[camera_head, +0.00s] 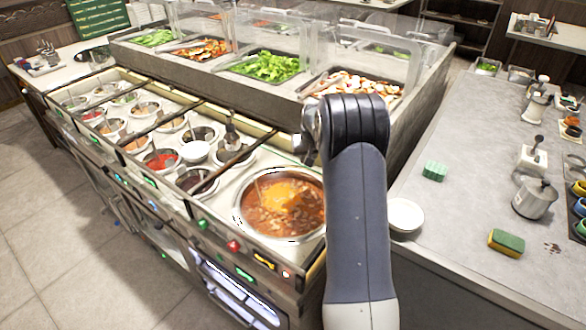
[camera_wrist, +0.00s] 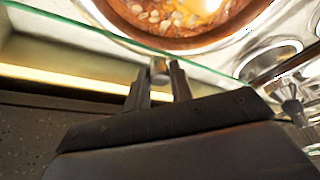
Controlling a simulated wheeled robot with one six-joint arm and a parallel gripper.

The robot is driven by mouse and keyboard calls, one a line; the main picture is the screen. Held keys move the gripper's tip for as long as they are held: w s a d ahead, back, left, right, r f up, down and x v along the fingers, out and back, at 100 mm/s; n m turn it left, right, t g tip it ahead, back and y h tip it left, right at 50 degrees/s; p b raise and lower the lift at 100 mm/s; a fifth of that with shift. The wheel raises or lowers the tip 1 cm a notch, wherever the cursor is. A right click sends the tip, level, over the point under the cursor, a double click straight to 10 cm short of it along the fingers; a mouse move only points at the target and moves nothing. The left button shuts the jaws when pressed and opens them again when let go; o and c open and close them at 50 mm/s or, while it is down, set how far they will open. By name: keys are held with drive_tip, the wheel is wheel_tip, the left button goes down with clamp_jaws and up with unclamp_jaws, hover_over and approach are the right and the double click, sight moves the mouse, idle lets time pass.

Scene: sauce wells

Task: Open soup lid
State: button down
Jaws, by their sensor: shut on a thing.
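The soup pot (camera_head: 283,206) holds red-brown soup with an orange patch and is set in the counter's front right. Part of its rim and soup (camera_wrist: 190,42) shows at the top of the wrist view. A clear pane with a green edge (camera_wrist: 88,32) runs slantwise in front of the pot there; it looks like the glass soup lid, but how far it is tilted I cannot tell. My gripper (camera_wrist: 159,78) is shut on a small metal knob (camera_wrist: 159,67) at that edge. In the head view my arm hides the gripper.
Several sauce wells (camera_head: 143,109) lie left of the pot. Clear guards over salad trays (camera_head: 268,66) stand behind. On the right, a grey counter (camera_head: 463,205) carries a white bowl (camera_head: 405,215), sponges (camera_head: 506,242) and a metal pot (camera_head: 534,199).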

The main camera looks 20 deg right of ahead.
drive_tip(key=shift+w+d+p, duration=0.15)
drive_tip(key=shift+w+d, duration=0.45)
drive_tip(key=shift+d, duration=0.3)
drive_tip(key=shift+w+d+p, duration=0.15)
drive_tip(key=shift+w+d, duration=0.4)
drive_tip(key=shift+d, duration=0.3)
drive_tip(key=shift+w+d+p, duration=0.15)
drive_tip(key=shift+w+d, duration=0.45)
drive_tip(key=shift+d, duration=0.3)
drive_tip(key=c, duration=1.2)
unclamp_jaws()
drive_tip(key=shift+c, duration=0.2)
drive_tip(key=shift+r, duration=0.15)
drive_tip(key=b+v, duration=0.1)
drive_tip(key=v, duration=0.9)
drive_tip(key=shift+s+r+b, duration=0.2)
drive_tip(key=shift+r+b, duration=0.1)
drive_tip(key=shift+b, duration=0.05)
drive_tip(key=shift+a+f, duration=0.1)
